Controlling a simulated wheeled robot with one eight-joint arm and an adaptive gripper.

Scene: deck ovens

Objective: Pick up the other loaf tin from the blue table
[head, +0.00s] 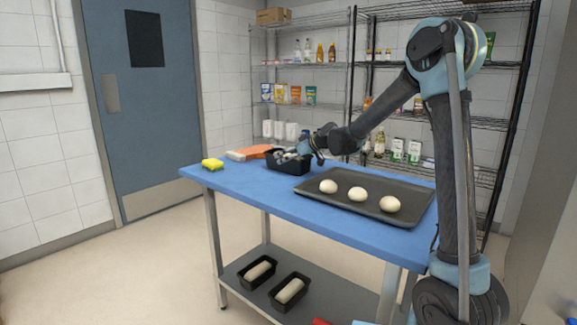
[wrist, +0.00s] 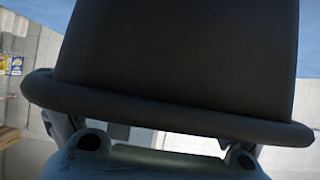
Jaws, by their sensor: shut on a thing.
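A dark loaf tin (head: 290,164) is at the far side of the blue table (head: 300,202) in the head view. My gripper (head: 304,150) is at the tin's right part and is shut on it. In the wrist view the tin's dark wall and thick rim (wrist: 170,108) fill most of the picture and hide the fingertips. I cannot tell whether the tin touches the table or is slightly above it. Two other dark loaf tins, a left one (head: 243,277) and a right one (head: 277,301), sit on the lower shelf with pale dough in them.
A dark tray (head: 340,206) with three dough balls lies on the table's right part. A yellow sponge (head: 212,164) and an orange-and-grey item (head: 249,153) lie left of the tin. Wire shelves (head: 405,118) with goods stand behind. The table's front left is clear.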

